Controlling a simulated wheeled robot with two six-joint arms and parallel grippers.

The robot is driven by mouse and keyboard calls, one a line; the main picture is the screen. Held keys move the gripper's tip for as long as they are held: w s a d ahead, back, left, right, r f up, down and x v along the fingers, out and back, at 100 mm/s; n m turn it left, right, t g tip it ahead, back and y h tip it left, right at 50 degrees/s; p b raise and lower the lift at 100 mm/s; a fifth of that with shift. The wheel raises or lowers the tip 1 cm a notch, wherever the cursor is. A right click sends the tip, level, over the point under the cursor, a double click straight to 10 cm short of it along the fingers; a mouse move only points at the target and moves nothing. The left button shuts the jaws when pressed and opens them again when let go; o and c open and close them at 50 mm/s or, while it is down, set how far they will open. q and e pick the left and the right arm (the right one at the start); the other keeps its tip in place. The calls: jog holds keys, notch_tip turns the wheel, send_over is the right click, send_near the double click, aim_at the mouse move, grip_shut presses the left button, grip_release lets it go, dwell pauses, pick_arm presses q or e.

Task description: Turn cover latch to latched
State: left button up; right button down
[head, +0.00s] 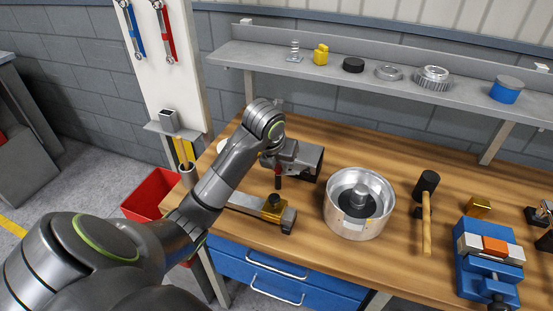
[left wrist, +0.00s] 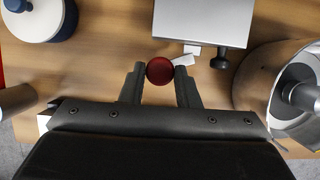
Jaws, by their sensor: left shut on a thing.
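My left gripper (head: 279,170) points down over the bench. In the left wrist view its two dark fingers (left wrist: 160,88) are shut on a round red knob (left wrist: 160,70). The knob also shows as a small dark red upright piece (head: 278,183) in the head view. I cannot tell whether this knob is the cover latch's handle, or which way the latch is turned. A grey box-like part (head: 309,160) lies just behind the gripper and is partly hidden by it; a flat grey face (left wrist: 200,20) shows in the left wrist view. My right gripper is not in view.
A metal pot (head: 359,228) stands close to the right of the gripper. A grey bar with a brass block (head: 272,207) lies in front. Further right are a mallet (head: 426,215) and a blue vise (head: 487,265). A shelf (head: 390,78) runs behind.

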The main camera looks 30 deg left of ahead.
pick_arm(q)
jog(key=shift+w+r, duration=0.1)
dwell(0.5)
jog(key=o, duration=0.7)
